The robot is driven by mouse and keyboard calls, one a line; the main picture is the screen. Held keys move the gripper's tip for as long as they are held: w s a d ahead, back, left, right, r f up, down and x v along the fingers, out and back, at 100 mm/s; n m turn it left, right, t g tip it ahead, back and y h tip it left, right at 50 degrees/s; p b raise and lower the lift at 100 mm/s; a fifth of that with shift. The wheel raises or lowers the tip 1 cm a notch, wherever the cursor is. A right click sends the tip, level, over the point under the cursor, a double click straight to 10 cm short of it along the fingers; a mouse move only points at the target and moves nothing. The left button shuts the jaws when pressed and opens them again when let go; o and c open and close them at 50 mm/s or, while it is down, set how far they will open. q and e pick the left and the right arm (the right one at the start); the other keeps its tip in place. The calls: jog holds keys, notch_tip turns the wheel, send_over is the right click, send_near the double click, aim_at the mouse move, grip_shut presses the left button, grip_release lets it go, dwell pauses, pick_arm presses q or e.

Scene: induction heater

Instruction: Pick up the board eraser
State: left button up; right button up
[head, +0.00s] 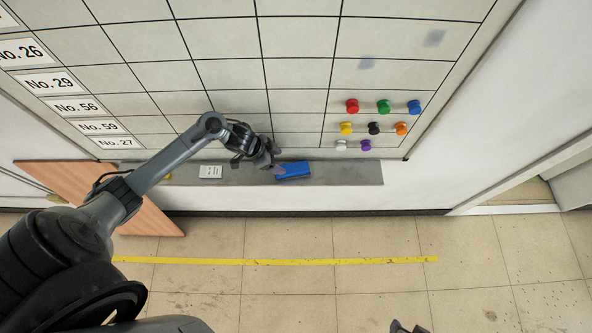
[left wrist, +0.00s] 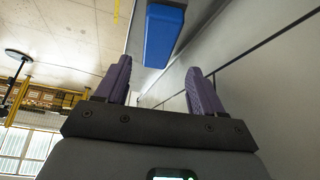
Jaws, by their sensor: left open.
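The blue board eraser (head: 293,171) lies on the grey ledge (head: 345,173) below the whiteboard in the head view. My left gripper (head: 276,165) is just to the left of the eraser, close to its left end. In the left wrist view the eraser (left wrist: 162,36) is ahead of the two purple-grey fingers, and the left gripper (left wrist: 161,78) is open with nothing between its fingers. Whether a fingertip touches the eraser cannot be told. Only a small dark tip of what may be my right gripper (head: 409,327) shows at the bottom edge of the head view.
The whiteboard (head: 290,65) with a grid rises behind the ledge. Several coloured magnets (head: 374,128) sit at its lower right. A small white box (head: 210,172) is on the ledge left of the gripper. A wooden panel (head: 60,175) stands at left. The ledge right of the eraser is clear.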

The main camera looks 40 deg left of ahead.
aim_at(291, 168)
pick_arm(q)
jog(key=x, duration=0.8)
jog(key=shift+w+d+f, duration=0.15)
jog(key=shift+d+f, duration=0.1)
jog(key=shift+d, duration=0.15)
jog(key=shift+w+f, duration=0.1)
jog(key=shift+f, duration=0.25)
jog(key=shift+f, duration=0.1)
jog(key=c, duration=0.9)
